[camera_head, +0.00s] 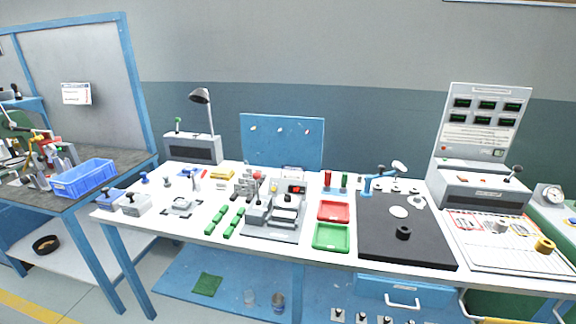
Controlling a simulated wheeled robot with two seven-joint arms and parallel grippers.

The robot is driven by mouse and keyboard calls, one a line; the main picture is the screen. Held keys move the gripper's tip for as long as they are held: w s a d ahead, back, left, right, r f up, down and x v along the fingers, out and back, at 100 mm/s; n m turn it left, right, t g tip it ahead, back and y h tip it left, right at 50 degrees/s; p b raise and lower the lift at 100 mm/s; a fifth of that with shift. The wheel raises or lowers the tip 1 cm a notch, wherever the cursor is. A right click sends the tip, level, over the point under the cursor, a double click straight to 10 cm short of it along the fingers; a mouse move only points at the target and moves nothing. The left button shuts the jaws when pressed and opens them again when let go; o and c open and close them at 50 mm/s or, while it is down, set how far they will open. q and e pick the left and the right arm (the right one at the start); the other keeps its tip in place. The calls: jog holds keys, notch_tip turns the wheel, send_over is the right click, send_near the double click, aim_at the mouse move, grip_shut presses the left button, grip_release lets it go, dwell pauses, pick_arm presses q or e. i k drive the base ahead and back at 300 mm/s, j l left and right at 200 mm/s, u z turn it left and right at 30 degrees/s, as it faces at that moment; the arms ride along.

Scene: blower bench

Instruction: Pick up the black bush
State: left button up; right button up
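A small black round part that looks like the black bush (404,233) stands on the dark mat (380,253) on the right half of the white bench. It shows dark on dark, near the mat's middle, and appears upright. Nothing covers it. Neither of my grippers is in view.
On the mat behind it are pale discs (399,212) and a blue fixture (372,184). Red (334,211) and green (331,236) trays lie left of the mat. A grey control box (480,188) and a brass-coloured part (544,245) are to the right. The mat's front is clear.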

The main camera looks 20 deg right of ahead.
aim_at(403, 232)
jog(key=z, duration=1.75)
